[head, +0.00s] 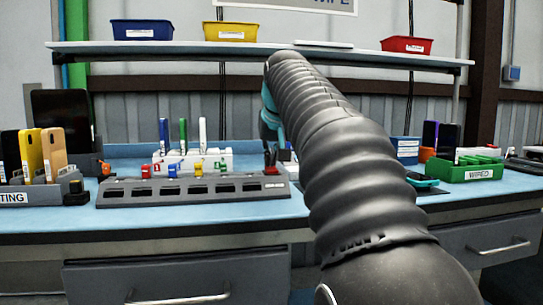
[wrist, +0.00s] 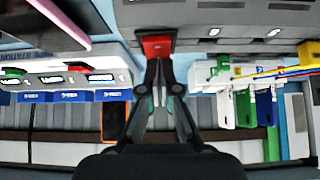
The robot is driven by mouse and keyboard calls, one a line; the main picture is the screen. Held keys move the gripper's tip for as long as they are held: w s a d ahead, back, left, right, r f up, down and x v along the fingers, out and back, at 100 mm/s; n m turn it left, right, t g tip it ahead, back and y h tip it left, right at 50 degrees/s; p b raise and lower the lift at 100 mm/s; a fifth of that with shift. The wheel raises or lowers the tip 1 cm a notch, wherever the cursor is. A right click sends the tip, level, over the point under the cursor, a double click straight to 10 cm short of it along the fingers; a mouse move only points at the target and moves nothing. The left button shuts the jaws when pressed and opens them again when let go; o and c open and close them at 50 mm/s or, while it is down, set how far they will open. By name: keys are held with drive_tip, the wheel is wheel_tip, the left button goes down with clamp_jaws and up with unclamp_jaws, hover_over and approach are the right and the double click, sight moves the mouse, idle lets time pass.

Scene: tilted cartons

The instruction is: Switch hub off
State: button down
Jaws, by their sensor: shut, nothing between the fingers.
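The hub (head: 190,189) is a long dark grey strip on the blue bench top, with a row of dark sockets. It also shows along the top of the wrist view (wrist: 230,14), upside down. A red switch (wrist: 156,46) sits at the hub's end. In the head view the switch is mostly hidden by my gripper (head: 270,158). In the wrist view my gripper (wrist: 158,66) is shut and empty, its fingertips right at the red switch. I cannot tell whether they touch it, or which way the switch is set.
Coloured plugs (head: 172,170) and a white rack (head: 217,161) stand behind the hub. Phones (head: 54,153) stand in a holder at left. A green tray marked WIRED (head: 476,173) is at right. Bins (head: 230,31) sit on the shelf above. My arm hides the bench's middle right.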

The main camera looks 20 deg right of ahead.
sight(271, 170)
drive_tip(key=shift+r+p, duration=0.55)
drive_tip(key=shift+p, duration=0.05)
drive_tip(key=r+p, duration=0.1)
drive_tip(key=r, duration=0.1)
drive_tip(key=r+p, duration=0.1)
drive_tip(key=p, duration=0.1)
drive_tip(key=shift+s+a+r+p, duration=0.1)
drive_tip(key=shift+s+r+p, duration=0.2)
drive_tip(key=shift+s+r, duration=0.05)
drive_tip(key=s+a+r, duration=0.2)
drive_tip(key=s+r, duration=0.3)
drive_tip(key=s, duration=0.3)
drive_tip(key=shift+f, duration=0.15)
drive_tip(key=s+a+f+n, duration=0.1)
drive_tip(key=s+a+f, duration=0.2)
drive_tip(key=f, duration=0.9)
drive_tip(key=s+a+f+g+y, duration=0.1)
drive_tip(key=s+a+f, duration=0.3)
drive_tip(key=s+f, duration=0.6)
drive_tip(key=s+a+f+n+g, duration=0.1)
drive_tip(key=s+a+f, duration=0.3)
drive_tip(key=f, duration=1.1)
drive_tip(key=s, duration=0.3)
drive_tip(key=shift+s+f+n+y, duration=0.25)
drive_tip(key=shift+f+n+y, duration=0.05)
drive_tip(key=shift+f+y, duration=0.1)
